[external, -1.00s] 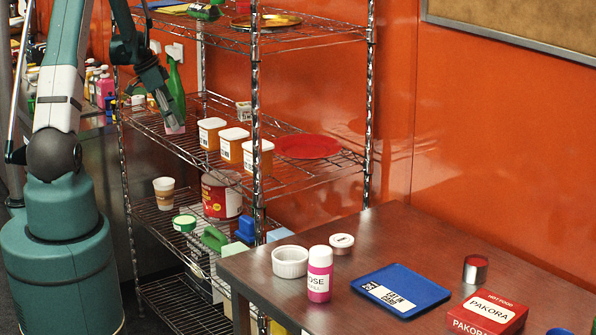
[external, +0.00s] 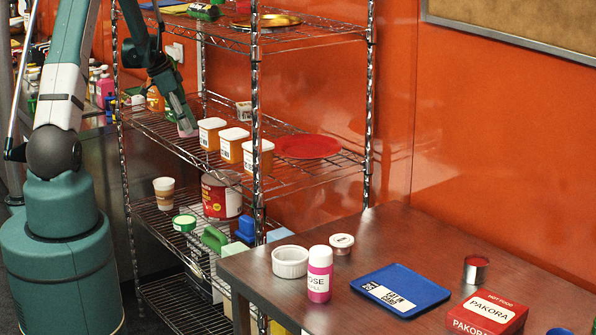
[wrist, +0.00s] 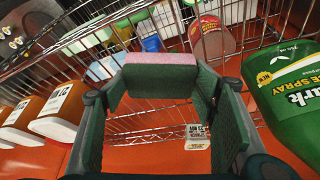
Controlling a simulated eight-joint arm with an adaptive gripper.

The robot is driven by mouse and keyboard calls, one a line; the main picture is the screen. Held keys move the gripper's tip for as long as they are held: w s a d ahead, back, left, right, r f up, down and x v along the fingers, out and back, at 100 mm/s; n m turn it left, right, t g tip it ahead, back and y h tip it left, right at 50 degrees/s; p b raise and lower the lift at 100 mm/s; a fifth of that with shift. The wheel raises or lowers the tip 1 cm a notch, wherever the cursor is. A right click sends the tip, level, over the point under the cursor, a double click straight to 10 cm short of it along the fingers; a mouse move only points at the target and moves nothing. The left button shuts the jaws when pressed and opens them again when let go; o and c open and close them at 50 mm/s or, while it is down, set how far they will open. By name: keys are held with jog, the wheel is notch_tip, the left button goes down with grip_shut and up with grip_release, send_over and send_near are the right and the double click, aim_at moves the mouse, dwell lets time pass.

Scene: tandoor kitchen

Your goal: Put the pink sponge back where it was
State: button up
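The pink sponge (wrist: 160,59) is between my fingertips in the wrist view, with a finger pressed at each end. My gripper (wrist: 160,80) is shut on it. In the external view my gripper (external: 186,124) points down over the left part of the middle rack shelf (external: 150,124), left of the orange tubs. A small pink bit of the sponge (external: 188,132) shows under the fingertips there. I cannot tell whether it touches the shelf wires.
Several white-lidded orange tubs (external: 212,134) stand just right of my gripper. A red plate (external: 307,146) lies further right. A green spray bottle (wrist: 288,95) is close on the right in the wrist view. The upper shelf (external: 225,38) and rack post (external: 255,100) limit room.

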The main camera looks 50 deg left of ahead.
jog(key=shift+f, duration=0.2)
jog(key=o, duration=0.6)
jog(key=shift+r, duration=0.25)
jog(key=shift+v, duration=3.7)
jog(key=shift+s+a, duration=0.1)
